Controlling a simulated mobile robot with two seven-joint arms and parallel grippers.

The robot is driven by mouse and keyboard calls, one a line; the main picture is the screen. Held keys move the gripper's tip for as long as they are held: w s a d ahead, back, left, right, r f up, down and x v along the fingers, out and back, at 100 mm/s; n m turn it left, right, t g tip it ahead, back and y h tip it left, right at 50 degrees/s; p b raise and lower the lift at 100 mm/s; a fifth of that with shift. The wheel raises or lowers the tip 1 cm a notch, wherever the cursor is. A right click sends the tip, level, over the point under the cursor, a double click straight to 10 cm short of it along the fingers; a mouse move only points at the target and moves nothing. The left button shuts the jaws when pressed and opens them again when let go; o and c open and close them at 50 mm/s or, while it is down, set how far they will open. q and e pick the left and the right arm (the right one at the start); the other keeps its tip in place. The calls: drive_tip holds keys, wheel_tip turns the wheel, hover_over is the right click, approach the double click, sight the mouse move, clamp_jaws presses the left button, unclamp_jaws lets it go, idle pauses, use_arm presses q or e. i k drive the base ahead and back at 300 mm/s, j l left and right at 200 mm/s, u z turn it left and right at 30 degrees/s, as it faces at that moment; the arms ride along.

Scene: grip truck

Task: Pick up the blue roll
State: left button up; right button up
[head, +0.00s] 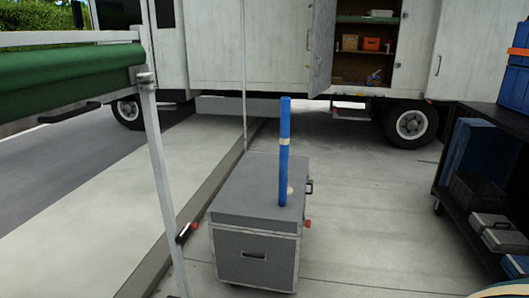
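The blue roll (284,170) is a long, thin blue tube with a pale band around its upper half. It stands upright in the middle of the head view, at the right part of the top of a grey case (245,190). A small pale round patch shows beside the roll on the case top. Neither of my grippers can be made out in this view.
A white truck (215,45) with open shelves stands behind. A dark cart (452,206) with blue boxes and bins is at the right. A metal rack (155,160) with a green roll (70,75) is at the left. Concrete floor (370,210) between case and cart is clear.

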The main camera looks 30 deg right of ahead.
sight(285, 104)
drive_tip(key=i+l+u, duration=0.1)
drive_tip(key=l, duration=0.25)
drive_tip(key=i+l+u, duration=0.2)
drive_tip(key=l, duration=0.5)
drive_tip(key=i+l, duration=0.15)
drive_tip(key=l, duration=0.25)
drive_tip(key=i+l+u, duration=0.1)
drive_tip(key=l, duration=0.3)
drive_tip(key=i+l, duration=0.2)
drive_tip(key=l, duration=0.2)
drive_tip(key=i+l+u, duration=0.1)
drive_tip(key=l, duration=0.35)
drive_tip(key=i+l, duration=0.15)
drive_tip(key=l, duration=0.25)
